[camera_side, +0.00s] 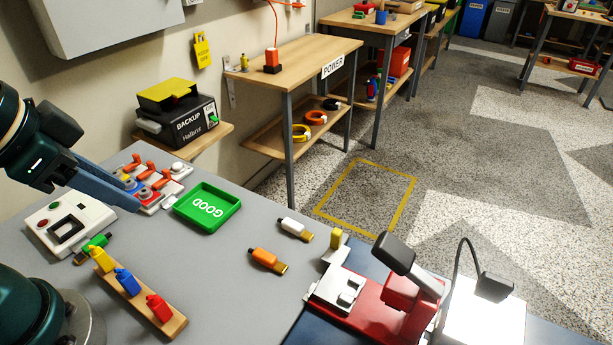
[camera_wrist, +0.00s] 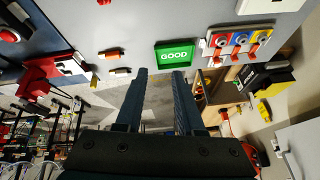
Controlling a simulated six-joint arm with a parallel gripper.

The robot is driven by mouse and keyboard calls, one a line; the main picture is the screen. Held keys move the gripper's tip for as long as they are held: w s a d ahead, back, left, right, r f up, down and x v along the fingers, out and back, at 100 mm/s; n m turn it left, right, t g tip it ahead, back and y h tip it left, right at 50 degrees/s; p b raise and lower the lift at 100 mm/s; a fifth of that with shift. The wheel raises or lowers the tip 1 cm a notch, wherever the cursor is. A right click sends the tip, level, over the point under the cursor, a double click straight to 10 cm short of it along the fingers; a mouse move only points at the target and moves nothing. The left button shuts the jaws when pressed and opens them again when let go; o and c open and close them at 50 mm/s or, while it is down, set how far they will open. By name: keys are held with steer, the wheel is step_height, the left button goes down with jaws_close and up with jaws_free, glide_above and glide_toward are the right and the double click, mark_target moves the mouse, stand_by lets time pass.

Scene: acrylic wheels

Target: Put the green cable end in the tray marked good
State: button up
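The green cable end (camera_side: 92,248) lies on the grey table in the side view, beside a white box with buttons and left of the tray. I cannot make it out in the wrist view. The green tray (camera_side: 181,212), marked GOOD, lies flat on the table and looks empty; it also shows in the wrist view (camera_wrist: 159,63). My gripper (camera_side: 136,205) is in the air above the left part of the table, tilted, apart from the cable end and tray. In the wrist view its two fingers (camera_wrist: 161,72) stand apart with nothing between them.
Orange (camera_side: 263,258) and white (camera_side: 291,227) cable ends lie right of the tray. A red machine (camera_side: 370,310) stands at the right.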

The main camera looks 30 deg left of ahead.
steer(key=w+a+f+g+y, duration=0.1)
steer(key=a+f+g, duration=0.35)
steer(key=a, duration=0.35)
steer(key=n+g+h, duration=0.1)
steer(key=n+g, duration=0.1)
steer(key=g, duration=0.1)
glide_above(88, 245)
steer(key=w, duration=0.1)
steer(key=shift+t, duration=0.25)
step_height(88, 245, down, 6)
steer(key=shift+d+r, duration=0.1)
steer(key=shift+s+f, duration=0.15)
steer(key=shift+f, duration=0.3)
steer(key=shift+s+f, duration=0.15)
steer(key=shift+f, duration=0.9)
steer(key=shift+s+f, duration=0.1)
steer(key=shift+f, duration=0.95)
jaws_close()
